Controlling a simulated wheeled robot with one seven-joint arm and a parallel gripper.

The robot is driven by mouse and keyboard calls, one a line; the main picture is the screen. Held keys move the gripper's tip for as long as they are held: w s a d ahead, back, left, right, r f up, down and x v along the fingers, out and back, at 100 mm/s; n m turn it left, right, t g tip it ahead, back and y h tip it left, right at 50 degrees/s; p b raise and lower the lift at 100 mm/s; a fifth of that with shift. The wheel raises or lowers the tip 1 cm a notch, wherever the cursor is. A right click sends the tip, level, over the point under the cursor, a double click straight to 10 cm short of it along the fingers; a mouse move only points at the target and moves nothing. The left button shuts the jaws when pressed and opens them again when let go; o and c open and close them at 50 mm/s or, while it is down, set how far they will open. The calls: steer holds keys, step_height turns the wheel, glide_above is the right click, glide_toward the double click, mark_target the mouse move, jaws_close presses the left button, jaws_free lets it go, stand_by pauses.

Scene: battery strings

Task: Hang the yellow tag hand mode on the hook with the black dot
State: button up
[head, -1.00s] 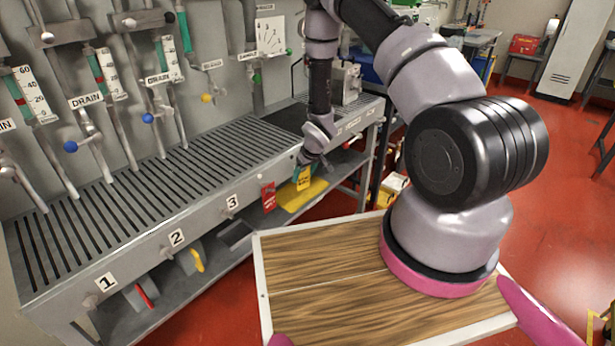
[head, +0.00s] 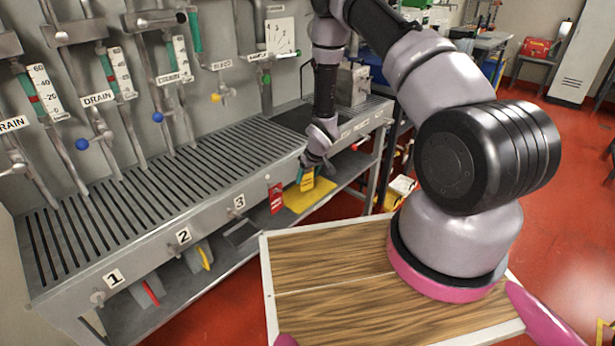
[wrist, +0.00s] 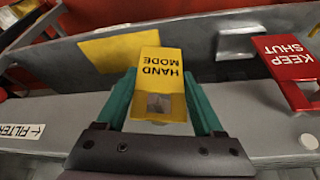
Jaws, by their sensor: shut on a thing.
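The yellow tag (wrist: 160,75), lettered HAND MODE, is held between the green fingers of my gripper (wrist: 160,108); its lettering appears upside down in the wrist view. In the head view the tag (head: 307,181) is at the bench's front edge, with my gripper (head: 304,172) above it. A red tag (head: 276,198) lettered KEEP SHUT hangs to its left on the bench front; it also shows at the right of the wrist view (wrist: 285,62). I cannot make out a black dot or which hook bears it.
The bench front (head: 150,255) carries small pegs beside labels 1, 2 and 3. A yellow panel (head: 312,194) lies on the lower shelf behind the held tag. A FILTER label (wrist: 20,131) shows at the wrist view's left. Valves and pipes line the wall.

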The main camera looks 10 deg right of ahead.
steer(key=o, duration=1.5)
steer(key=s+d+r+m+t, duration=0.1)
steer(key=s+d+r, duration=0.15)
steer(key=r, duration=1.05)
steer(key=s+d+r+m+h, duration=0.1)
steer(key=s+d+r+m, duration=0.15)
steer(key=r, duration=0.95)
steer(key=s+d+r+m+t, duration=0.1)
steer(key=s+d+r, duration=0.15)
steer(key=r, duration=1.05)
steer(key=s+r+m, duration=0.1)
steer(key=s+r, duration=0.5)
steer(key=s, duration=0.2)
steer(key=s+r+m+y, duration=0.1)
steer(key=s+r, duration=0.5)
steer(key=s, duration=0.2)
steer(key=s+r+m+t, duration=0.1)
steer(key=s+r+m, duration=0.1)
steer(key=s+r, duration=0.4)
steer(key=shift+s+a, duration=0.15)
steer(key=shift+s, duration=0.35)
steer(key=shift+s+a, duration=0.15)
steer(key=shift+s, duration=0.35)
